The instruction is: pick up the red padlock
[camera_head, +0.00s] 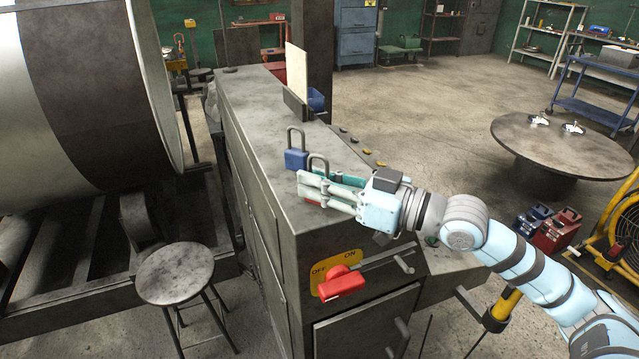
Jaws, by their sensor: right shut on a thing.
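My right gripper (318,188) reaches in from the right over the near end of the grey cabinet top. It is shut on the red padlock (312,202). Only a sliver of the padlock's red body shows below the fingers, and its grey shackle stands up behind them. The fingers hide most of the body, so I cannot tell whether it still touches the cabinet top. A blue padlock (296,159) stands upright just behind and to the left, its shackle up. My left gripper is not in view.
The grey cabinet (262,112) has a red switch handle (342,283) on a yellow ON/OFF plate on its front. An upright beige panel (296,70) stands farther back on it. A stool (176,273) is at left, and a round table (540,150) at right.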

